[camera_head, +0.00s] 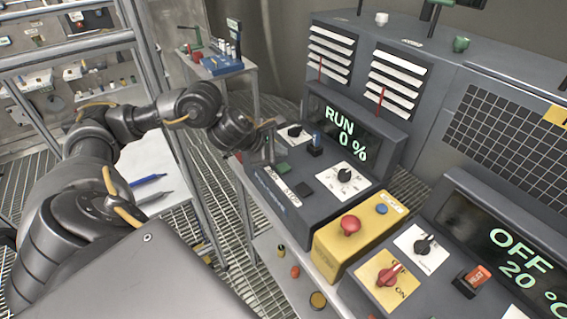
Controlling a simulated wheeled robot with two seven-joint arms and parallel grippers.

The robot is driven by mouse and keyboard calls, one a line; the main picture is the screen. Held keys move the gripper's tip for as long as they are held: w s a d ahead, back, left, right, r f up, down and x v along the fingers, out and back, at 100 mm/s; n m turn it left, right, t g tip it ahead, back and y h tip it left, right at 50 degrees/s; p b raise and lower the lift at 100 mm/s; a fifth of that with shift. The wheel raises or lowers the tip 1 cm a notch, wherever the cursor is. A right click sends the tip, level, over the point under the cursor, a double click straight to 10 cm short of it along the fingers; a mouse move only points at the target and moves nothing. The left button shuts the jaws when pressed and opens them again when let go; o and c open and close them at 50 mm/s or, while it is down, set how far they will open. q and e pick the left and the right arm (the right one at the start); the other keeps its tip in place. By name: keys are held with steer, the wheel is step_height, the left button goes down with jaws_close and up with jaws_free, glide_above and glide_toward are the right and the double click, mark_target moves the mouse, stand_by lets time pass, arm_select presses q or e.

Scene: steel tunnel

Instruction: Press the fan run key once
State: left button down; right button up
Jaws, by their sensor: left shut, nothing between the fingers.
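The fan panel is a dark sloped console (325,208) whose display (345,130) reads "RUN" and "0 %" in green letters. A green key (283,168) and a black key (304,189) sit on its left part, above a white label strip; the green one appears to be the run key. My left gripper (267,160) is shut and empty, at the console's left edge just left of the green key. I cannot tell whether its fingertips touch the key or the panel. My right gripper is not in view.
The console also carries a black knob (295,131), a blue switch (316,141) and a dial on a white plate (344,177). A yellow box (334,254) with a red mushroom button (350,225) stands in front. Another panel (510,249) at right reads "OFF 20 °C".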

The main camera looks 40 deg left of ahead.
arm_select(q)
step_height(320, 180, up, 2)
steer(key=shift+r+p, duration=0.25)
steer(key=shift+p, duration=0.45)
steer(key=shift+f, duration=0.1)
